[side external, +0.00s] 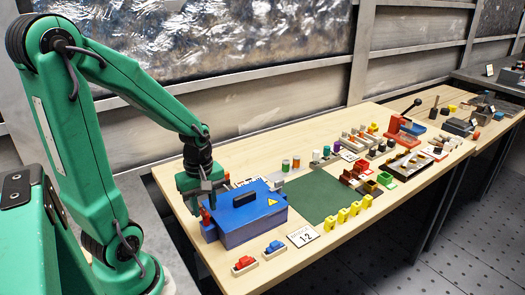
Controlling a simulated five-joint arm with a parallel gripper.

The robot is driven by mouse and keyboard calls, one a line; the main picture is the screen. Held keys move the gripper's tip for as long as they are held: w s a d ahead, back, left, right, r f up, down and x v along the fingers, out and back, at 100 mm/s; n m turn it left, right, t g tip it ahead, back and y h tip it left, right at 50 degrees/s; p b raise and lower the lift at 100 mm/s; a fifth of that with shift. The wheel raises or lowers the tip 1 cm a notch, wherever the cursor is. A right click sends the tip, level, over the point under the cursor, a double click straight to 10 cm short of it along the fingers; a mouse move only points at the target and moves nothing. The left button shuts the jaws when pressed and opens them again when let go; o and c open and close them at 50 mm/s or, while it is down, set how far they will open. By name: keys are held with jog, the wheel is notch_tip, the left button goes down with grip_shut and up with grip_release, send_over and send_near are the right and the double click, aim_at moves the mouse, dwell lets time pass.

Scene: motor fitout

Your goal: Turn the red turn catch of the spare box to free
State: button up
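A blue box (255,224) with a dark handle on its lid and a yellow warning triangle on its front stands at the near left of the wooden table. I take it to be the spare box. A small red part (206,217), which looks like the turn catch, is at the box's left end; its exact setting is too small to read.
A red block (243,264) and a blue block (273,247) sit on pale bases in front of the box, beside a label card (303,236). A green mat (318,197) lies right of the box, with yellow pieces (343,215) at its front edge. Many small parts crowd the table farther right.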

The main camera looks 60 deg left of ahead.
aim_at(205, 211)
jog(key=shift+r, duration=3.45)
jog(key=shift+w+d+r+m, duration=0.2)
jog(key=shift+d+r+m, duration=0.25)
jog(key=shift+m, duration=0.25)
jog(key=d+r+m+t, duration=0.5)
jog(key=d+r+m, duration=0.2)
jog(key=m, duration=0.9)
jog(key=shift+d+r+m+t, duration=0.3)
jog(key=shift+d+r+m, duration=0.1)
jog(key=shift+d, duration=0.9)
jog(key=shift+w, duration=0.1)
